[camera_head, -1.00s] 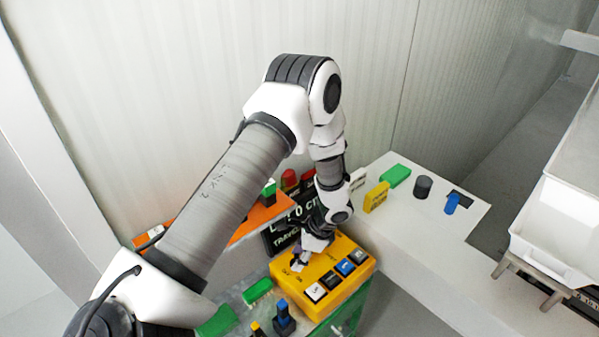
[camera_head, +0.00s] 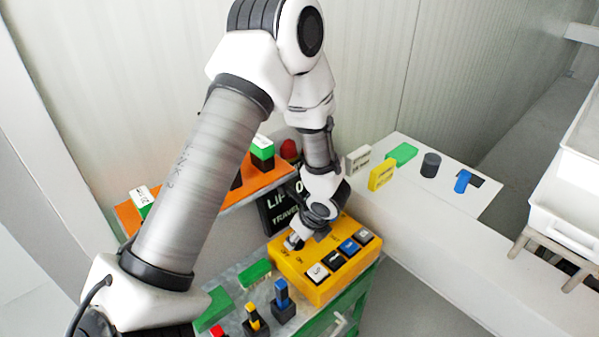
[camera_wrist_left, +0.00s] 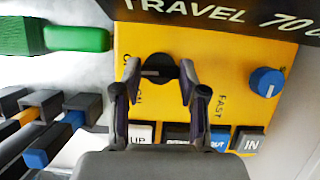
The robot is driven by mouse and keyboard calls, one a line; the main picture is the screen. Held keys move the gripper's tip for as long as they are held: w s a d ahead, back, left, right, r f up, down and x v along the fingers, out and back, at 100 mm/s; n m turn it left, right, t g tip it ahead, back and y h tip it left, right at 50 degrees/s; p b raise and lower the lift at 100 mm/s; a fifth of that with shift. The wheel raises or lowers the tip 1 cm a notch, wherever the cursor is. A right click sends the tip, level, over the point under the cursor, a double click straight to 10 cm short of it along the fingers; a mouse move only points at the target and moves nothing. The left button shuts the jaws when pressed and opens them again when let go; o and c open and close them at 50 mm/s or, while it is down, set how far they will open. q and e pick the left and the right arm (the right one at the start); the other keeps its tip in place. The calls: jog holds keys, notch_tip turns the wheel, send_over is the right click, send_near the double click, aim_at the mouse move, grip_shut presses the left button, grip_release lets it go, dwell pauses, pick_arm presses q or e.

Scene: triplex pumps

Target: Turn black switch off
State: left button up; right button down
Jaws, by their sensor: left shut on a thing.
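The black switch (camera_wrist_left: 158,68) is a round knob on the yellow control box, with lettering beside it partly covered by my fingers. In the left wrist view my left gripper (camera_wrist_left: 160,75) has one finger on each side of the knob and is shut on it. In the head view my left gripper (camera_head: 294,240) reaches down onto the upper left of the yellow box (camera_head: 318,290) and hides the knob. My right gripper is not in view.
On the box are a blue knob (camera_wrist_left: 266,82) and a row of push buttons (camera_head: 333,261). Blue (camera_head: 283,298) and yellow (camera_head: 254,318) switches stand left of it. A black sign (camera_head: 284,212) stands behind. A white bench (camera_head: 420,200) is at right.

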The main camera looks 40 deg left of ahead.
pick_arm(q)
jog(key=shift+s+f+m+b, duration=0.1)
jog(key=shift+s+m+b, duration=0.05)
jog(key=shift+m+b, duration=0.15)
jog(key=o, duration=0.7)
jog(key=shift+o, duration=0.8)
jog(key=shift+a, duration=0.15)
jog(key=v, duration=1.2)
jog(key=shift+a, duration=0.1)
